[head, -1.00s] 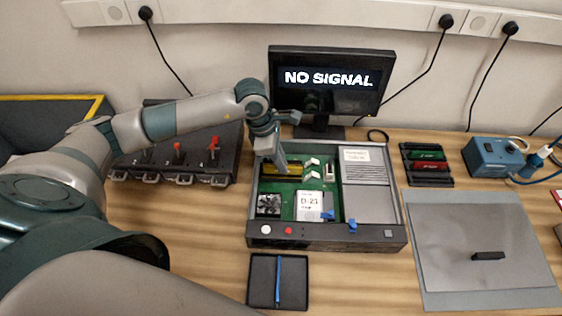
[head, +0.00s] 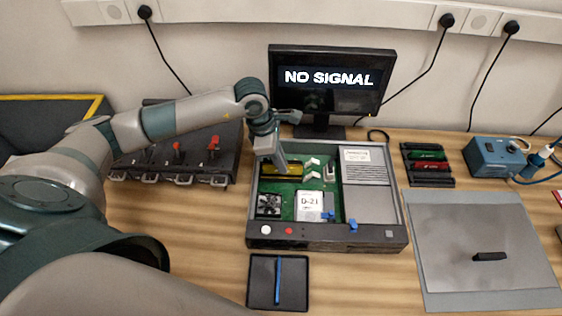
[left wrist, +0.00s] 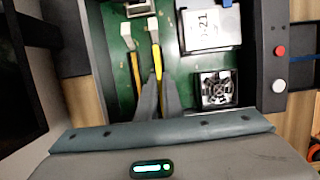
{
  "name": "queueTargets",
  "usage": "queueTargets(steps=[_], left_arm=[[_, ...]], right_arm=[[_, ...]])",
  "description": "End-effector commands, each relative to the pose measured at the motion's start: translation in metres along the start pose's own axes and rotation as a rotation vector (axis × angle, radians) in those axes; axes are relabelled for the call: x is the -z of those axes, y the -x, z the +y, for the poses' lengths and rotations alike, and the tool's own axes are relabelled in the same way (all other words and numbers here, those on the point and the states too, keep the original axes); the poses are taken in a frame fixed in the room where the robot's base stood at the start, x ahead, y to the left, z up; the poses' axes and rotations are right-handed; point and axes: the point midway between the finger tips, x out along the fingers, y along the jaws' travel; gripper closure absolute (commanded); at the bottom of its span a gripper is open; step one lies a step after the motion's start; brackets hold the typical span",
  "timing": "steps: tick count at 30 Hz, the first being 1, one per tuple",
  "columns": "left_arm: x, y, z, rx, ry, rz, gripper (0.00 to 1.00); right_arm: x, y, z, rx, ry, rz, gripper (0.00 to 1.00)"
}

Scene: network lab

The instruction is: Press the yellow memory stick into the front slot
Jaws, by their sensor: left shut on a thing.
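The yellow memory stick (head: 290,168) is inside the open computer case (head: 325,241), over the green board, partly hidden by my fingers. My left gripper (head: 281,168) is shut on it from above. In the left wrist view the fingers (left wrist: 157,102) close on the yellow stick (left wrist: 157,62), which lines up with the white latch (left wrist: 153,24) of the front slot. A second latch (left wrist: 125,29) and a thin strip lie beside it, farther back. I cannot tell how deep the stick sits. My right gripper is not in view.
The case holds a fan (head: 269,205), a labelled white block (head: 308,206) and a metal drive box (head: 369,203). A monitor (head: 327,90) reading NO SIGNAL stands behind. A rack of red and green sticks (head: 427,165), a metal cover (head: 485,245) and a black tray (head: 262,282) lie around it.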

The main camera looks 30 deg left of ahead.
Motion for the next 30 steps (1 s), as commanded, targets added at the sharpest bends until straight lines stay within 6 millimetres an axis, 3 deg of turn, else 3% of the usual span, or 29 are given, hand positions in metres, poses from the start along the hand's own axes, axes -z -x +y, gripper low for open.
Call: queueTargets(steps=[30], left_arm=[[-0.0001,0.0001,0.0002,0.0,0.0,0.0,1.0]], right_arm=[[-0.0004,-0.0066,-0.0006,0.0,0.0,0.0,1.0]])
